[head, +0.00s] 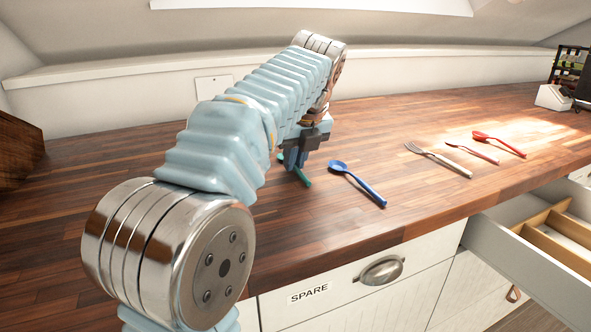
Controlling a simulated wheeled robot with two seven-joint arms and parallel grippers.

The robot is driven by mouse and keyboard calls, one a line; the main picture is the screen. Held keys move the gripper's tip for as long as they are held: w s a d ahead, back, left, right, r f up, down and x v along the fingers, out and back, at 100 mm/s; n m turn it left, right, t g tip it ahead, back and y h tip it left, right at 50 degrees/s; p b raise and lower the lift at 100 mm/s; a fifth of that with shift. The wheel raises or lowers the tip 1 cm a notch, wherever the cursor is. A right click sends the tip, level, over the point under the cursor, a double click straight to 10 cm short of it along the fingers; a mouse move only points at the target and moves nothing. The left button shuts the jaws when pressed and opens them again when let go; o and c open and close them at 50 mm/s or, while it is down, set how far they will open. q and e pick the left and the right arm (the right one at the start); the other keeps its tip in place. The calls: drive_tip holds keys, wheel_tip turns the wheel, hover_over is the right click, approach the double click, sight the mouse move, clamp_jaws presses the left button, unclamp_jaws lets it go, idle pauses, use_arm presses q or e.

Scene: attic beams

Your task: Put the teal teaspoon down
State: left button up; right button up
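The teal teaspoon (303,177) is at counter height in the middle of the head view, its handle end pointing toward the front edge. My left gripper (296,162) points down right over it, and its fingers hide the spoon's middle. The spoon shows on both sides of the fingers. I cannot tell whether the fingers grip it or stand open around it, or whether it touches the wood. My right gripper is not in view.
A blue spoon (357,183) lies just right of the teal one. Farther right lie a fork (438,159), a pink-handled utensil (472,151) and a red spoon (499,144). An open drawer with wooden dividers (550,236) juts out at right. A drawer labelled SPARE (340,291) is shut.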

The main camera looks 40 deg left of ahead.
use_arm(q)
clamp_jaws()
wheel_tip(320, 180, up, 10)
idle(0.6)
drive_tip(key=shift+d, duration=0.1)
